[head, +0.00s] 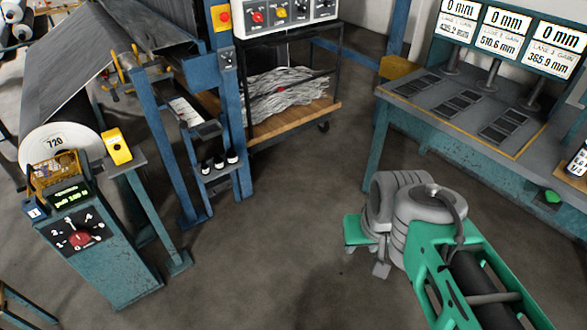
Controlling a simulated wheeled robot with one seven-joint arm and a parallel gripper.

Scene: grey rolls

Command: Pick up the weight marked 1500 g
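Three small dark objects with pale tops (219,163) stand in a row on a low shelf of the blue frame, left of centre. They may be weights, but no 1500 g mark can be read on any of them. My arm reaches in from the lower right, with green and grey links over the open floor. My gripper (368,261) seems to be at the far end of the arm, mostly hidden behind the grey links. Its fingers are too small and covered to judge. It is well to the right of the shelf, with floor between.
A teal control cabinet (100,256) and a large grey roll (58,146) stand at left. A wheeled cart (290,122) with grey scrap is behind. A teal bench (458,146) with displays fills the upper right. The middle floor (262,225) is clear.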

